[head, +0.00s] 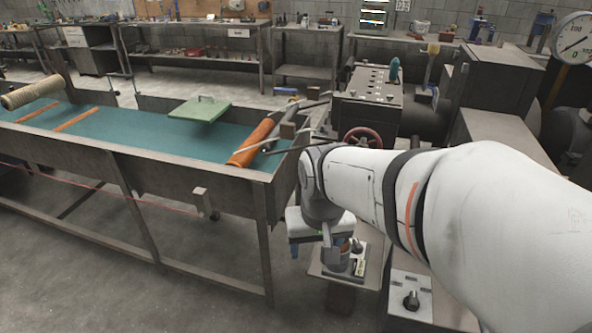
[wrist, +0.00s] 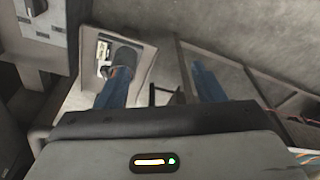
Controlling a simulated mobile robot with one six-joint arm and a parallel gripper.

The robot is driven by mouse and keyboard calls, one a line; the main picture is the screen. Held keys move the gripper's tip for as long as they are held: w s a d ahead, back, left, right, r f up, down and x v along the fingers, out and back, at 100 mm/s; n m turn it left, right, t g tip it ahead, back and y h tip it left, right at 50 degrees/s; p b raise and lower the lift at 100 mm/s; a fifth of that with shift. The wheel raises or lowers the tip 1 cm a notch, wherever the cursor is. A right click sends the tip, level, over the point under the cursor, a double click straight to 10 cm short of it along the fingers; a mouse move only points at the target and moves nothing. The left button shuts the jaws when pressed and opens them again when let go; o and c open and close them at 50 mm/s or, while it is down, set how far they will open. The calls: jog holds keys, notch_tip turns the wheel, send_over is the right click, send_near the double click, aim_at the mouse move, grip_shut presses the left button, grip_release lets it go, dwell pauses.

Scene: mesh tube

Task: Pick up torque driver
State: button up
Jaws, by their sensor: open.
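A dark, short, rounded object (wrist: 127,57), which looks like the torque driver though I cannot be sure, stands on a pale plate in the wrist view. In the head view a dark-topped piece (head: 357,245) shows on the small stand beside my gripper. My gripper (head: 312,250) points down at the stand's left side. In the wrist view my gripper (wrist: 160,82) has its blue fingers wide apart, with nothing held between them. The left finger is close below the dark object and overlaps it in the picture; I cannot tell whether they touch.
The small stand (head: 318,270) has a narrow top. A long trough table (head: 150,165) with an orange tube (head: 254,143) stands to the left. A machine with a red handwheel (head: 361,138) is behind. Floor at lower left is clear.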

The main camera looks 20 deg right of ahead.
jog(key=w+d+m+p, duration=0.1)
jog(key=w+d+p, duration=0.1)
jog(key=d, duration=0.1)
jog(key=w+d+m+g+p, duration=0.1)
jog(key=w+d+m+p, duration=0.1)
jog(key=w+d, duration=0.1)
jog(key=w+d+r+m+g+p, duration=0.1)
jog(key=w+d+m+p, duration=0.1)
jog(key=w+d, duration=0.1)
jog(key=shift+w+d+p, duration=0.1)
jog(key=shift+w+p, duration=0.05)
jog(key=shift+p, duration=0.2)
jog(key=shift+w+d+f, duration=0.1)
jog(key=shift+d+f, duration=0.05)
jog(key=shift+w+d+f+p, duration=0.1)
jog(key=shift+f+p, duration=0.15)
jog(key=shift+f, duration=1.05)
jog(key=shift+d+f+p, duration=0.15)
jog(key=shift+f+p, duration=0.15)
jog(key=shift+f, duration=1)
jog(key=shift+w+d+f+p, duration=0.1)
jog(key=shift+f+p, duration=0.15)
jog(key=shift+f, duration=1.05)
jog(key=shift+c, duration=0.4)
jog(key=c, duration=1.1)
jog(key=shift+r, duration=0.1)
